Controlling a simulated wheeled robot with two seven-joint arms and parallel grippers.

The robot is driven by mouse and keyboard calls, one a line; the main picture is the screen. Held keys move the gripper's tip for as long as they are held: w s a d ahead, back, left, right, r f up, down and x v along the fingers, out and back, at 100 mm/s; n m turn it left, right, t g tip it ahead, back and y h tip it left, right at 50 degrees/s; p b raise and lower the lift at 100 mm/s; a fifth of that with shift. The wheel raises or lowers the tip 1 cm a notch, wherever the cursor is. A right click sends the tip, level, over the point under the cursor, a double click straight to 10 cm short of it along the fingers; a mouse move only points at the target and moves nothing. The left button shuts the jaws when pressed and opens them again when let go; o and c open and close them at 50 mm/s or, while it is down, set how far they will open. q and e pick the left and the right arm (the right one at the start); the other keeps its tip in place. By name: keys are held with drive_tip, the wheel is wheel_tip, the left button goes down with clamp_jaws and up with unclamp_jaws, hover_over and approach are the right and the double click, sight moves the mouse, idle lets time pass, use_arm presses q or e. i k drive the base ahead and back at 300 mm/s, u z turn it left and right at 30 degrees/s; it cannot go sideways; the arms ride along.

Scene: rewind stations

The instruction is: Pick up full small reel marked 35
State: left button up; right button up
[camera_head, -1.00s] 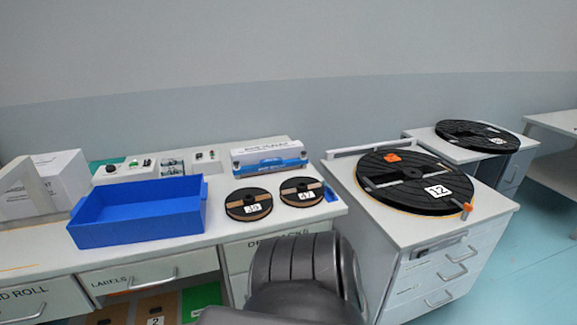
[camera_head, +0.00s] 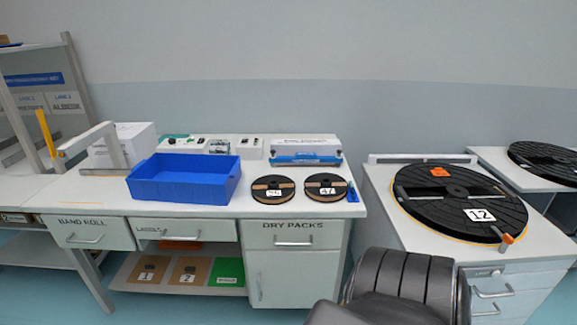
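Two small reels with black rims and brown faces lie flat on the white bench top. The left small reel (camera_head: 273,189) has a white label that seems to read 35, though it is small and blurred now. The right small reel (camera_head: 326,187) has a label that looks like 41 or 47. The two reels lie side by side with a small gap. Neither of my grippers shows in this view.
A blue bin (camera_head: 183,179) stands left of the reels. A sealer with a blue front (camera_head: 305,151) stands behind them. A large reel marked 12 (camera_head: 461,201) lies on the cabinet at right.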

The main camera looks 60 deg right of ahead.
sight(273, 189)
drive_tip(key=z, duration=2.5)
drive_tip(key=i, duration=0.35)
